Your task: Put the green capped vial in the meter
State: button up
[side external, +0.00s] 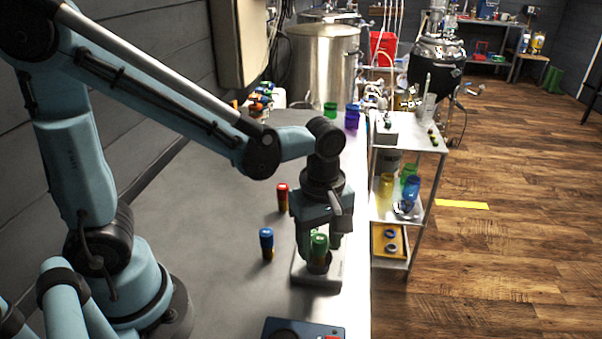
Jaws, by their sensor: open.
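The green capped vial (320,244) is upright at the right-centre of the bench. Its lower end is at a dark round opening in a low grey box (318,281), which looks like the meter. I cannot tell how deep the vial sits or whether it touches the opening's bottom. My gripper (317,258) points down over the box, with its open fingers around or beside the vial. The gripper body partly hides the vial and the box.
A red vial (283,198) and a blue vial (266,244) stand on the bench (215,215) left of the gripper. A dark blue device (278,327) is at the front edge of the picture. A shelf cart (408,215) stands beyond the bench's right edge.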

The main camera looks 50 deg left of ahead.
aim_at(319, 237)
jog(key=shift+r, duration=0.15)
notch_tip(319, 237, up, 12)
jog(key=s+a+f+m+t, duration=0.1)
jog(key=a+f+m+t, duration=0.4)
jog(key=m, duration=1)
jog(key=a+t, duration=0.2)
jog(key=a, duration=0.1)
jog(key=shift+m, duration=0.4)
jog(key=shift+s, duration=0.1)
jog(key=shift+c, duration=0.5)
